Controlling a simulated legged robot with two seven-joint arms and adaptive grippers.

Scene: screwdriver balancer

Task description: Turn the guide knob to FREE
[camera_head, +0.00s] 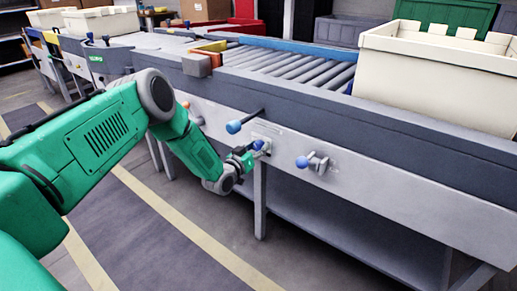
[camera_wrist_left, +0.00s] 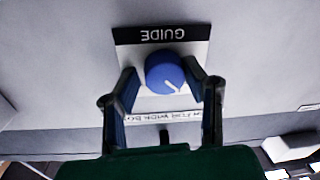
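The round blue guide knob (camera_wrist_left: 165,72) has a white pointer line and sits on a pale plate (camera_wrist_left: 198,52). The black label (camera_wrist_left: 160,34) reads GUIDE upside down in the left wrist view. The pointer aims toward the lower right there. Small print below the knob is partly hidden and I cannot read it as FREE. My left gripper (camera_wrist_left: 160,86) has its fingers apart, one on each side of the knob. The right finger is close to the knob's edge; contact is unclear. In the head view my left gripper (camera_head: 246,157) is at the knob (camera_head: 258,144) on the conveyor's front panel.
A blue-ended lever (camera_head: 234,127) sticks out left of the knob, and another blue-ended handle (camera_head: 303,162) sits to its right. A cream bin (camera_head: 435,75) stands on the conveyor (camera_head: 380,120). A table leg (camera_head: 260,200) stands below the knob.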

